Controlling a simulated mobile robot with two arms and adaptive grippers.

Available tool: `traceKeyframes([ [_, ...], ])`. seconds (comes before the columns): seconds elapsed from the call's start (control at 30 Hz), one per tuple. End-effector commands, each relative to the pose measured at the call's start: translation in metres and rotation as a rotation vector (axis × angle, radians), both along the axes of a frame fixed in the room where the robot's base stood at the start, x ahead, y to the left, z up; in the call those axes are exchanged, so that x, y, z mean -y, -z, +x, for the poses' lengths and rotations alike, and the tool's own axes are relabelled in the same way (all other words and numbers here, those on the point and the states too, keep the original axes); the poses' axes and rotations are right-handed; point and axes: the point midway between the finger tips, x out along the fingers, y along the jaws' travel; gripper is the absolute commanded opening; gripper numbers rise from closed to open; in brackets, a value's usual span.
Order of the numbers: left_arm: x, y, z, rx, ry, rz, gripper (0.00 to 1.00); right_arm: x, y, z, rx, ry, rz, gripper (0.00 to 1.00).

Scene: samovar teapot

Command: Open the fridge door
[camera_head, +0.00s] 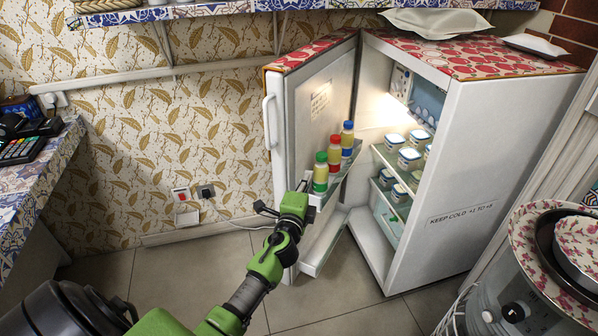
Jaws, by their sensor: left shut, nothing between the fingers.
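The white fridge (455,190) stands at the right, with a red patterned top. Its door (305,110) is swung wide open to the left, and the lit inside shows. The white door handle (270,122) is on the door's outer left edge. My left gripper (284,198) is shut and empty, in front of the lower part of the door, below the handle and close to the door shelf. I cannot tell whether it touches the door. My right gripper is not in view.
Bottles with red, blue and yellow colours (334,152) stand on the door shelf. Several lidded jars (408,158) stand on the inner shelves. A large metal samovar-like vessel (510,285) is at the lower right. The tiled floor (345,300) before the fridge is clear.

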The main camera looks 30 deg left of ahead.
Motion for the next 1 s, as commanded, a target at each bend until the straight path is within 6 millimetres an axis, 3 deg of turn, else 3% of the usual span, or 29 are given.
traceKeyframes([
  [0.13, -0.011, 0.000, 0.026, 0.001, -0.001, 0.001, 0.00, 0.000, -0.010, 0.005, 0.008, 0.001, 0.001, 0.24],
  [0.4, -0.044, 0.000, 0.019, -0.001, 0.000, 0.001, 0.00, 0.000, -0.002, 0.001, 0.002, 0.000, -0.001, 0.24],
  [1.0, -0.051, 0.001, 0.018, -0.002, 0.010, 0.002, 0.00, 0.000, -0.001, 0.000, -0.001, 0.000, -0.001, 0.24],
])
